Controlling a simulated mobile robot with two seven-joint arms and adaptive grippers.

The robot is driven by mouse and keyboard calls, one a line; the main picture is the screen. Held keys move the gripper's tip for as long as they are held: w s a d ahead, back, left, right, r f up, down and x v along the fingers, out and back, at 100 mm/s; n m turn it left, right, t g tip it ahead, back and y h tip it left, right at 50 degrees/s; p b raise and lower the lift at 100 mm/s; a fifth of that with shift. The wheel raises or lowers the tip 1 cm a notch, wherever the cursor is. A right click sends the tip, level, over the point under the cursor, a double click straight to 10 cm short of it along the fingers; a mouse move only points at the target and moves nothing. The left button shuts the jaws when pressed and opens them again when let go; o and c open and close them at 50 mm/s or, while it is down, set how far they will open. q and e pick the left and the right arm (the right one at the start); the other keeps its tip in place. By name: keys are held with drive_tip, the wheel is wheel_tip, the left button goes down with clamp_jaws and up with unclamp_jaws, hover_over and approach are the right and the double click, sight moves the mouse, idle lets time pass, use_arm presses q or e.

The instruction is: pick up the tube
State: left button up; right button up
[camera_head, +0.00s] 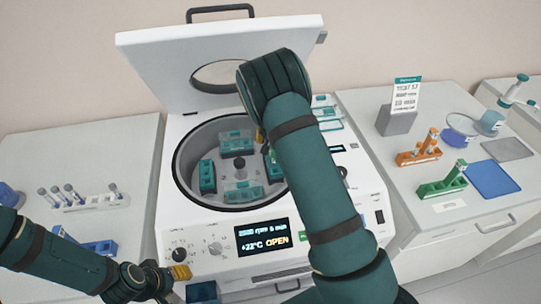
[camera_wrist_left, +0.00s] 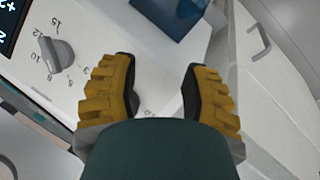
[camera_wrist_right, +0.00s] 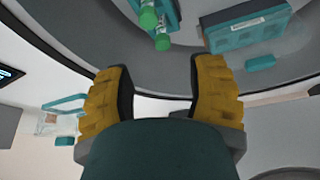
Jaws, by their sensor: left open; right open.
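The open centrifuge (camera_head: 215,215) holds a rotor with several teal buckets (camera_head: 207,176). In the right wrist view two green-capped tubes (camera_wrist_right: 148,18) (camera_wrist_right: 162,42) stand in a teal bucket (camera_wrist_right: 170,12) beyond the fingertips, left of centre. My right gripper (camera_wrist_right: 161,95) is open and empty over the bowl, apart from the tubes. In the head view my right arm hides most of it and that side of the rotor. My left gripper (camera_wrist_left: 160,85) is open and empty by the centrifuge's front panel; it also shows in the head view (camera_head: 182,272).
The raised lid (camera_head: 160,65) stands behind the bowl. A white rack (camera_head: 95,203) with grey-capped tubes and a blue rack (camera_head: 100,247) are at left. An orange rack (camera_head: 420,157) and a green rack (camera_head: 440,187) with tubes, plus a blue mat (camera_head: 491,180), are at right.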

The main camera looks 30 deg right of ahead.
drive_tip(key=x, duration=0.3)
drive_tip(key=shift+w, duration=0.1)
drive_tip(key=shift+s+a+x, duration=0.1)
drive_tip(key=shift+x, duration=1.25)
drive_tip(key=shift+s+a+x, duration=0.15)
drive_tip(key=shift+x, duration=1.25)
drive_tip(key=shift+f, duration=0.15)
clamp_jaws()
